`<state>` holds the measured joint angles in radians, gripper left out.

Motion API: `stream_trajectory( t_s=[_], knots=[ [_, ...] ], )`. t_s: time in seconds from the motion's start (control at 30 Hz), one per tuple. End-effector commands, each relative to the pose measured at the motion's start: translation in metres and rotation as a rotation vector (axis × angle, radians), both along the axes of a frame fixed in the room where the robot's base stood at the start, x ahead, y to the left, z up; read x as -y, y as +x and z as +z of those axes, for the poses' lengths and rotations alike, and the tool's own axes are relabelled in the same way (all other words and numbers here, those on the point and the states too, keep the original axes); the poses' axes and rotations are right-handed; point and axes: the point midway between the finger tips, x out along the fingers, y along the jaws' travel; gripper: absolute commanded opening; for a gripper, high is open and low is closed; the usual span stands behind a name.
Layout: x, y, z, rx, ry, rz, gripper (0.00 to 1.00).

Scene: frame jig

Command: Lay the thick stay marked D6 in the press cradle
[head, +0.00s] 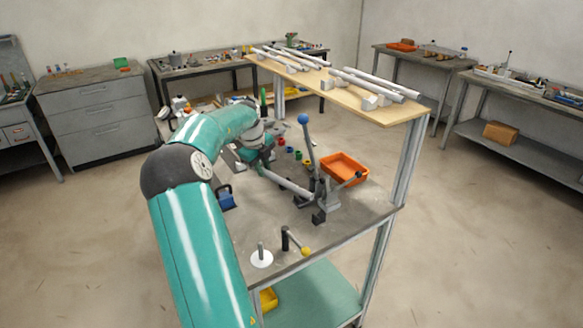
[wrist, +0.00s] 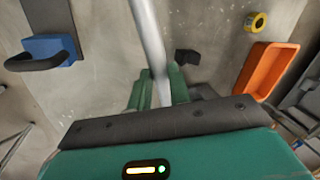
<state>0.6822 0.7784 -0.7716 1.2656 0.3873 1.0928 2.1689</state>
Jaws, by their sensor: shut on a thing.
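My gripper (head: 263,158) is low over the grey bench. In the wrist view its green fingers (wrist: 158,88) are shut on a long light-grey round stay (wrist: 149,35). In the head view the stay (head: 287,182) slopes down to the right, its far end at a dark grey press fixture (head: 318,196) with a blue-knobbed lever (head: 308,145) standing up. I cannot tell whether the stay touches the cradle or is above it. No D6 mark is readable. My arm hides part of the bench.
More pale stays (head: 372,84) lie on blocks on the wooden upper shelf (head: 405,112). An orange tray (head: 344,169) stands behind the press. A blue block with a dark handle (wrist: 50,52) and a yellow roll (wrist: 256,22) are nearby. A white disc with a post (head: 261,258) stands at the front.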

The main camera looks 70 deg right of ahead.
Motion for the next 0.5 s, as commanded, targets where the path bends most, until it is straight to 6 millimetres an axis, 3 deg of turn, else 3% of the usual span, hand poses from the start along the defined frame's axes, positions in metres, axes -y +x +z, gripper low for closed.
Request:
stream_trajectory(
  t_s=[0.03, 0.2, 0.33, 0.5],
  knots=[
    [0.007, -0.024, 0.004, 0.002, 0.003, -0.068, 0.00],
    [0.018, -0.076, 0.012, 0.010, 0.016, -0.234, 0.00],
    [0.020, -0.093, 0.015, 0.013, 0.020, -0.291, 0.00],
    [0.021, -0.098, 0.012, 0.014, 0.022, -0.308, 0.00]
  ],
)
